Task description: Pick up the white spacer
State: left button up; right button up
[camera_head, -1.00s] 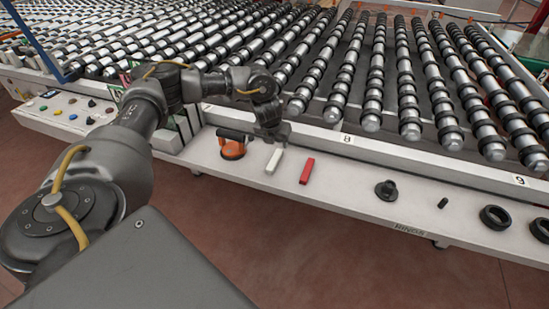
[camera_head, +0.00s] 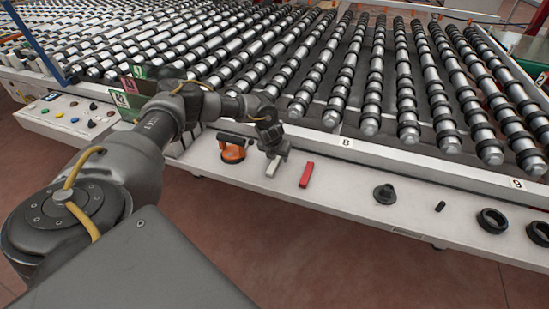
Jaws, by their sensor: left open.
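The white spacer (camera_head: 272,169) lies on the white front ledge of the roller conveyor, between an orange suction cup and a red spacer. My left gripper (camera_head: 275,156) is open and points down at it from above. The gripper covers the spacer's far end, and only its near end shows. I cannot tell whether the fingers touch the spacer or stand around it. My right gripper is not in view.
The red spacer (camera_head: 306,174) lies close to the right of the gripper. The orange suction cup (camera_head: 233,152) is close on the left. A black knob-like part (camera_head: 385,194), a small black cylinder (camera_head: 440,207) and black rings (camera_head: 492,221) sit further right. Conveyor rollers (camera_head: 408,95) rise behind the ledge.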

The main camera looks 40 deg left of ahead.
pick_arm(q)
jog(key=shift+f, duration=0.15)
dwell(0.3)
grip_shut()
jog(key=shift+r, duration=0.2)
